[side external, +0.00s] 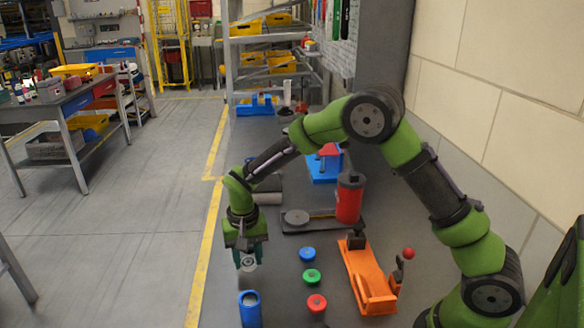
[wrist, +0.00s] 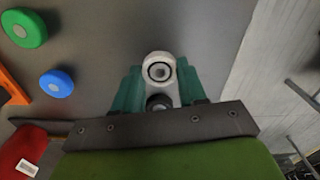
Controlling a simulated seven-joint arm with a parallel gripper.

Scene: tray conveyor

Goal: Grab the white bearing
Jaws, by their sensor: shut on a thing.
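The white bearing (wrist: 160,58) is a pale ring with a dark inner circle, seen in the wrist view between the two teal fingers. My gripper (wrist: 160,84) is shut on it, one finger on each side. In the side external view my gripper (side external: 247,258) points down at the left of the work surface, with the light bearing (side external: 248,266) at its fingertips. The fingers partly hide the bearing there. I cannot tell whether it touches anything underneath.
Blue (side external: 308,254), green (side external: 312,276) and red (side external: 317,302) round pieces stand to the right. An orange fixture (side external: 366,278) and a red cylinder (side external: 349,198) are farther right. Open floor lies left.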

